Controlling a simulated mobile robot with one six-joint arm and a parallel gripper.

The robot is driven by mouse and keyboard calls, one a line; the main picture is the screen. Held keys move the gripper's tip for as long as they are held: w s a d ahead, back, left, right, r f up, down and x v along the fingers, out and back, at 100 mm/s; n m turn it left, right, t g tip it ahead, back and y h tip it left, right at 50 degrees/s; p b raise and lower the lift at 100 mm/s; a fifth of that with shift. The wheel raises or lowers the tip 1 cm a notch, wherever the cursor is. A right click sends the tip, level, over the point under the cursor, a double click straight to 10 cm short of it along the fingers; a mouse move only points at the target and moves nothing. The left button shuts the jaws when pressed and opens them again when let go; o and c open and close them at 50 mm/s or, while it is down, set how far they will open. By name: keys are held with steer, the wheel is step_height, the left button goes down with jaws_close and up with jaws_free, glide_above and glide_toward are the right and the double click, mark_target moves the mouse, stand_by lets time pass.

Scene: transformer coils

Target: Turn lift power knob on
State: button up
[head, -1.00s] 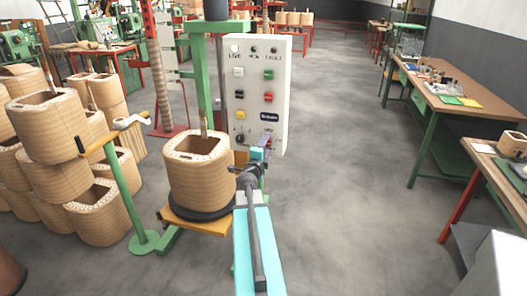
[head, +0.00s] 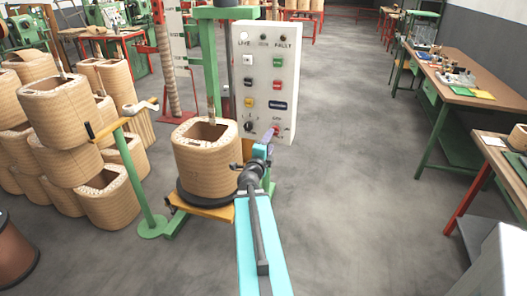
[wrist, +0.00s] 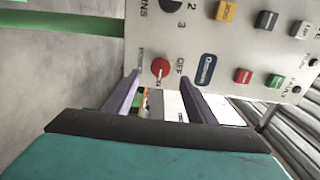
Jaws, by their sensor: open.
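The control panel (head: 265,80) is a light grey upright box with coloured buttons. The red power knob (head: 276,130) is low on its right side. In the wrist view the red knob (wrist: 160,68) has a white pointer mark, with "OFF" printed beside it. My gripper (head: 269,142) is just in front of the panel's lower edge. In the wrist view my gripper (wrist: 160,80) has two purple fingers, open, one to each side of the knob. Nothing is held. Whether a finger touches the knob or panel, I cannot tell.
A black selector knob (head: 248,126) is left of the red one. A wound coil (head: 207,165) stands on a support left of my arm. Stacked coils (head: 60,150) fill the left. A workbench (head: 470,85) stands at right. The floor between is clear.

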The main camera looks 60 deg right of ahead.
steer(key=shift+p+v, duration=1.1)
steer(key=shift+p, duration=2.15)
steer(key=shift+p+v, duration=2.75)
steer(key=shift+p, duration=2.15)
steer(key=shift+r, duration=0.1)
